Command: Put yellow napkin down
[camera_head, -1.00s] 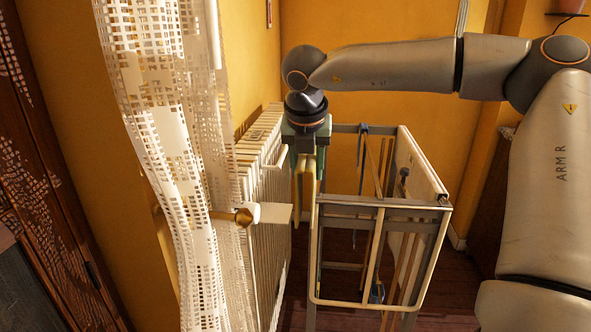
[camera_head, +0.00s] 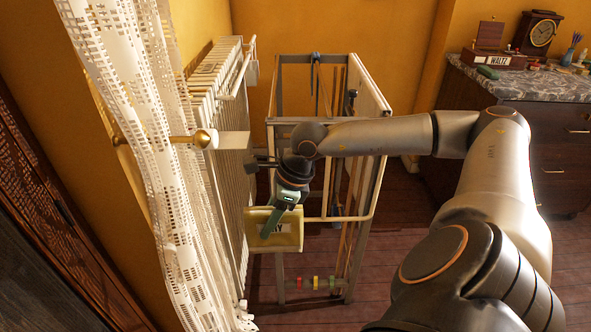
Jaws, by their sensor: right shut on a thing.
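The radiator (camera_head: 228,150) stands just left of the napkin. I cannot tell whether the napkin touches the radiator or the rack. My wrist and forearm hide part of the rack's front. My left gripper is out of view.
A white lace curtain (camera_head: 150,160) hangs at the left, with a brass-ended rod (camera_head: 203,139) across it. A marble-topped chest (camera_head: 545,95) with a clock (camera_head: 537,33) stands at the back right. Open wooden floor (camera_head: 400,275) lies right of the rack.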

